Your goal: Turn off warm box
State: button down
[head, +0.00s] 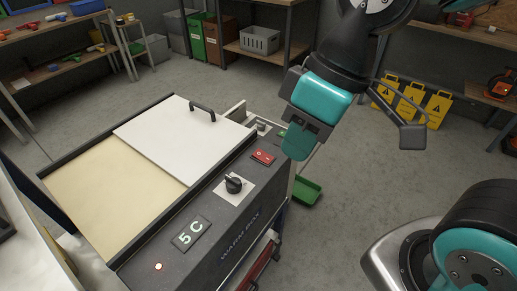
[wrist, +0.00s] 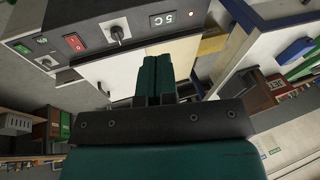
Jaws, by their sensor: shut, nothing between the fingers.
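The warm box (head: 232,258) is a dark box with a white lid (head: 165,135) that has a black handle. It stands at the left of the head view, and its panel also shows at the top of the wrist view (wrist: 140,30). The panel carries a red rocker switch (head: 263,156), a black knob (head: 234,184), a display (head: 191,233) reading 5C and a small lit red lamp (head: 158,266). A green switch (wrist: 22,49) and second knob (wrist: 46,62) sit beyond the red switch (wrist: 74,42). My gripper (head: 297,149) is shut and empty, apart from the panel, near its far end.
A shelf (head: 275,53) with a grey crate (head: 260,40) stands at the back, beside green and brown bins (head: 212,40). Yellow signs (head: 411,97) stand at the right. A green tray (head: 306,191) is low beside the box.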

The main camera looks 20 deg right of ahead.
jog(key=w+d+f+n+h+b, duration=0.1)
jog(key=w+f+n+b, duration=0.35)
jog(key=w, duration=0.85)
jog(key=n+t+h+b, duration=0.1)
jog(key=n+h, duration=0.1)
jog(key=n, duration=1)
send_over(258, 154)
jog(key=s+d, duration=0.1)
jog(key=s, duration=0.1)
notch_tip(258, 154, down, 10)
jog(key=shift+w+d+f, duration=0.15)
jog(key=shift+w+f, duration=0.05)
jog(key=shift+f, duration=0.05)
jog(key=shift+f, duration=0.1)
jog(key=f, duration=0.4)
jog(key=w+f, duration=0.1)
jog(key=f, duration=0.4)
jog(key=a+f, duration=0.1)
jog(key=f, duration=0.3)
jog(key=shift+w+f+p, duration=0.2)
jog(key=shift+f+p, duration=0.1)
jog(key=shift+f, duration=0.05)
